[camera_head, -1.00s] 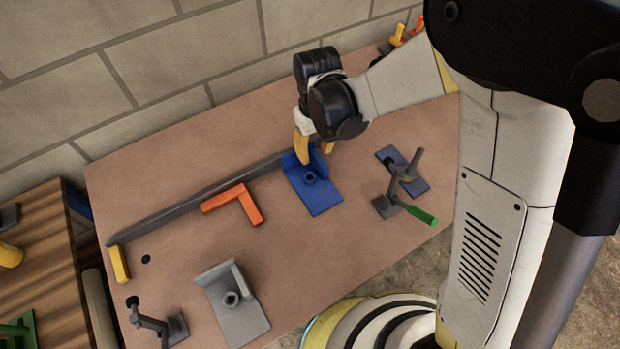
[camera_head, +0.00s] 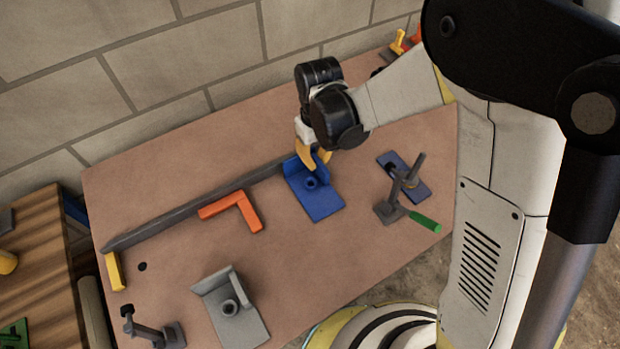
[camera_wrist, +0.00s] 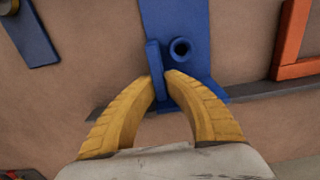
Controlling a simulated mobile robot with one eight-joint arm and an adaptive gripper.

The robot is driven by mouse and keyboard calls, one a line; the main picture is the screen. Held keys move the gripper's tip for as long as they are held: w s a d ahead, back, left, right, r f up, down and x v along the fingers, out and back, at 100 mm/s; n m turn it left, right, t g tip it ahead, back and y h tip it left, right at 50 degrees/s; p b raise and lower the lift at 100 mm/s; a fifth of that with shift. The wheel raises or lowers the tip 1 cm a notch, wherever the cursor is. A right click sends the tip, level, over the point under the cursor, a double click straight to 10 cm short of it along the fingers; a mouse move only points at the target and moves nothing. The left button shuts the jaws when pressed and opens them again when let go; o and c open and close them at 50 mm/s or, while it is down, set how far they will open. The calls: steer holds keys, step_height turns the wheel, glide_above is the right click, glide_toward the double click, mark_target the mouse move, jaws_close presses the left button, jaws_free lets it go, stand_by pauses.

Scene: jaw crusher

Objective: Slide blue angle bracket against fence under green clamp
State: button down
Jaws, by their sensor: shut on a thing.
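The blue angle bracket (camera_head: 318,202) lies on the table at the right end of the dark fence bar (camera_head: 200,205). Its upright plate faces the wall side, and a round boss rises from its base. My gripper (camera_head: 313,164) points down with its yellow fingers shut on the bracket's upright part. In the wrist view, the fingertips (camera_wrist: 164,76) straddle a thin upright blue wall of the bracket (camera_wrist: 172,22), beside the boss. The bracket sits close to the fence (camera_wrist: 265,90); exact contact is hidden. The clamp with the green handle (camera_head: 425,222) stands to the right, apart from the bracket.
An orange angle piece (camera_head: 245,208) lies left of the bracket near the fence. A grey bracket (camera_head: 240,312) and a dark clamp (camera_head: 150,330) are at the lower left. A blue plate (camera_head: 418,190) lies by the green-handled clamp. Bare table separates bracket and clamp.

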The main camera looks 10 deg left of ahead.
steer(key=shift+w+d, duration=1.15)
steer(key=shift+d, duration=0.4)
steer(key=shift+w+d, duration=1.2)
steer(key=shift+d, duration=0.4)
steer(key=shift+w+d, duration=1.15)
steer(key=shift+d, duration=0.4)
steer(key=shift+w+a, duration=0.7)
steer(key=shift+w, duration=0.15)
steer(key=c, duration=1.4)
jaws_free()
steer(key=shift+c, duration=0.2)
step_height(320, 180, up, 8)
steer(key=p, duration=0.5)
